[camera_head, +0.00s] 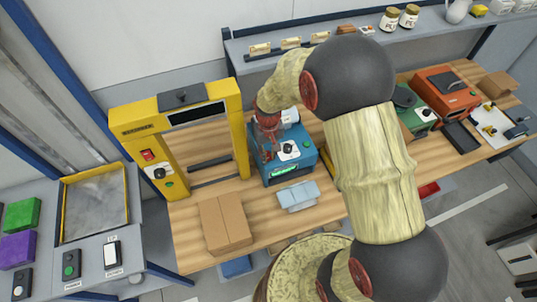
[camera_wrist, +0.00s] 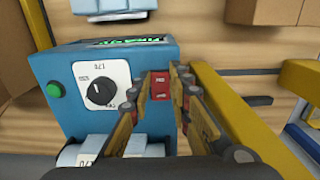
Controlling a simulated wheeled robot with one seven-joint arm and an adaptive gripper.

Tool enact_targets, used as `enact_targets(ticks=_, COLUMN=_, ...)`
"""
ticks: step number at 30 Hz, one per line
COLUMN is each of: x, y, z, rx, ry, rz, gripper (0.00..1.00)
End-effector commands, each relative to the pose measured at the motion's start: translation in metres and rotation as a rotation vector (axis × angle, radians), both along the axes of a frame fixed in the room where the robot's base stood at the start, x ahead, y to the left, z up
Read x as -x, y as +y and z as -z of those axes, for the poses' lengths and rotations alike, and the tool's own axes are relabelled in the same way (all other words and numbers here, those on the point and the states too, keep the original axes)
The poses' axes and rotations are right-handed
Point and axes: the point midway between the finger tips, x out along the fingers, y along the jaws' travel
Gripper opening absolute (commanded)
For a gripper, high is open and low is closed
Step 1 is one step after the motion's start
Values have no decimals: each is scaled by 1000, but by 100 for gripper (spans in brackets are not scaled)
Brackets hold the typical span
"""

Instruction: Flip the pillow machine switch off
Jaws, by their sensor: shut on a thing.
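The blue machine (camera_head: 277,176) stands on the wooden bench, with a white dial plate (camera_head: 289,150) on it. In the wrist view the machine (camera_wrist: 70,65) shows a black knob (camera_wrist: 100,92), a green button (camera_wrist: 54,90) and a lit green display. A red switch (camera_wrist: 160,85) sits at its edge, right of the dial. My gripper (camera_head: 267,125) reaches down over the machine's far left part. In the wrist view my gripper (camera_wrist: 163,86) has its fingers on both sides of the red switch, shut on it. The head view hides the switch behind my gripper.
A yellow frame machine (camera_head: 177,103) stands close to the left; its bar (camera_wrist: 230,105) is beside my fingers in the wrist view. A light blue pillow pack (camera_head: 298,195) lies in front, a cardboard box (camera_head: 225,222) front left. An orange machine (camera_head: 445,93) stands right.

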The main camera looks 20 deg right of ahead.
Motion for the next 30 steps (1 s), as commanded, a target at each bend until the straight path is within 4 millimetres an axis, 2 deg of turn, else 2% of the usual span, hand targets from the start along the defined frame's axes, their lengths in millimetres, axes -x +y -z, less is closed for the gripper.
enact_targets(ticks=16, x=-7, y=0, z=-3, rx=0, ry=228, rz=0, gripper=0)
enact_targets(ticks=29, x=-8, y=0, z=-3, rx=0, ry=257, rz=0, gripper=0)
enact_targets(ticks=30, x=-8, y=0, z=-3, rx=0, ry=257, rz=0, gripper=20)
